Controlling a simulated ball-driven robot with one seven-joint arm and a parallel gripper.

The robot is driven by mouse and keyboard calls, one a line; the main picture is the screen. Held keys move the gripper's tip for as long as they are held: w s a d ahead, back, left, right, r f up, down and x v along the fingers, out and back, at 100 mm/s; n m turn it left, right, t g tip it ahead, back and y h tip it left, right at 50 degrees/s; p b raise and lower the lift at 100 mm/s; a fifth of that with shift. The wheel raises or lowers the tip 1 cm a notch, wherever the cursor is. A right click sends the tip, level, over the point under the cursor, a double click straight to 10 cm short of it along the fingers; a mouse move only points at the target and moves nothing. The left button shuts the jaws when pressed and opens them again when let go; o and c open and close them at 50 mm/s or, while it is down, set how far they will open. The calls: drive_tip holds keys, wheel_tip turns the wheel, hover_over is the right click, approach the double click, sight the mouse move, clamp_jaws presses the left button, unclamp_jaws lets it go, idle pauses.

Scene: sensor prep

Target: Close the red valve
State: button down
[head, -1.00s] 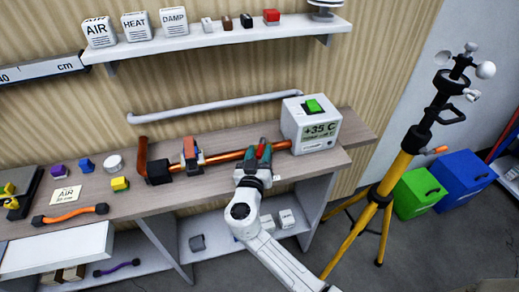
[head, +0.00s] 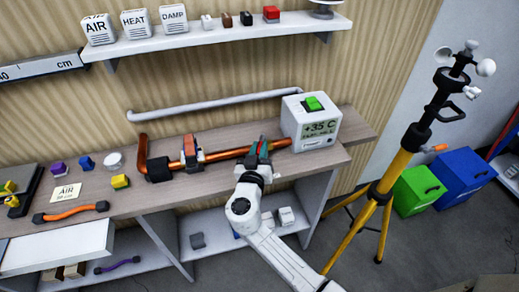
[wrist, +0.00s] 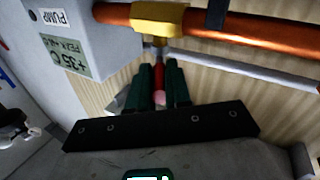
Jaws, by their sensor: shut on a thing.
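A copper pipe (head: 222,154) runs along the bench, with a brass valve body (wrist: 158,14) on it in the wrist view. The red valve handle (wrist: 158,76) sticks out from this body. My gripper (head: 259,151) is at the right part of the pipe, beside the white pump box. Its dark green fingers (wrist: 162,84) are shut on the red handle, one on each side, and hide part of it. In the head view the fingers and my wrist cover most of this valve.
The white pump box (head: 312,125) with a green top piece stands close right of my gripper. Another valve (head: 190,150) sits farther left on the pipe. A grey rail (head: 205,106) runs along the wall behind. A yellow tripod (head: 385,185) stands right of the bench.

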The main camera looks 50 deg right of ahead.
drive_tip(key=shift+f, duration=0.1)
drive_tip(key=b, duration=0.1)
drive_tip(key=t+b, duration=0.1)
drive_tip(key=shift+s+d+f+n+y+b, duration=0.15)
drive_tip(key=shift+s+f+n+y+b, duration=0.15)
drive_tip(key=shift+n, duration=0.1)
drive_tip(key=shift+s+d+n+t+y+b, duration=0.15)
drive_tip(key=shift+n+t+y+b, duration=0.25)
drive_tip(key=shift+b, duration=0.2)
drive_tip(key=shift+s+d+n+t+y+b, duration=0.1)
drive_tip(key=shift+n+t+y+b, duration=0.2)
drive_tip(key=shift+t+b, duration=0.25)
drive_tip(key=shift+s+d+r+n+t+y+b, duration=0.1)
drive_tip(key=shift+s+n+t+y+b, duration=0.05)
drive_tip(key=shift+n+t+y+b, duration=0.25)
drive_tip(key=shift+s+d+n+t+y+b, duration=0.1)
drive_tip(key=shift+n+t+y+b, duration=0.2)
drive_tip(key=shift+t+y, duration=0.1)
drive_tip(key=shift+s+d+r+n+t+y, duration=0.1)
drive_tip(key=shift+s+d+n+t+y, duration=0.05)
drive_tip(key=shift+n+t+y, duration=0.35)
drive_tip(key=shift+s+d+r+n+t+y, duration=0.15)
drive_tip(key=shift+n+t+y, duration=0.1)
drive_tip(key=shift+n+y, duration=0.25)
drive_tip(key=c, duration=1.1)
unclamp_jaws()
